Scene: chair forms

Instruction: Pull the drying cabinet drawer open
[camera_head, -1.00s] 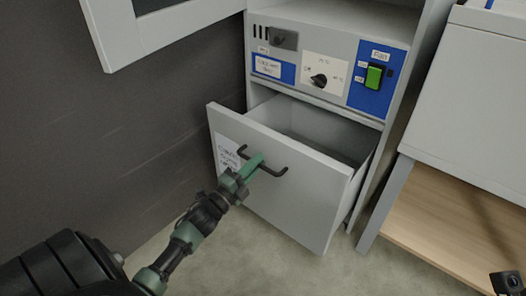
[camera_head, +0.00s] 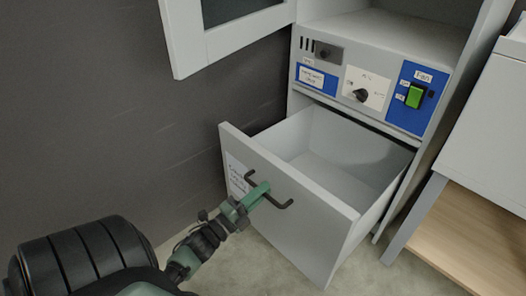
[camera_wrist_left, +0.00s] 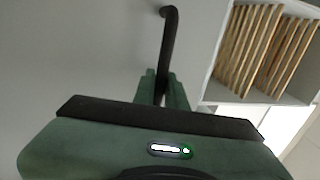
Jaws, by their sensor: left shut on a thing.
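The drying cabinet (camera_head: 440,60) stands at the upper right in the head view. Its grey drawer (camera_head: 290,218) is pulled well out and its inside looks empty. A black bar handle (camera_head: 283,204) is on the drawer front, beside a white label (camera_head: 238,175). My left gripper (camera_head: 262,190) is shut on the handle. In the left wrist view its green fingers (camera_wrist_left: 164,90) are on either side of the dark handle bar (camera_wrist_left: 168,45). My right gripper is out of view.
Above the drawer is a panel with a knob (camera_head: 362,95) and a green fan switch (camera_head: 414,96). An open cabinet door (camera_head: 183,40) hangs at the upper left. A wooden-shelved unit (camera_head: 470,235) stands close on the right. The wrist view shows wooden slats (camera_wrist_left: 245,45).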

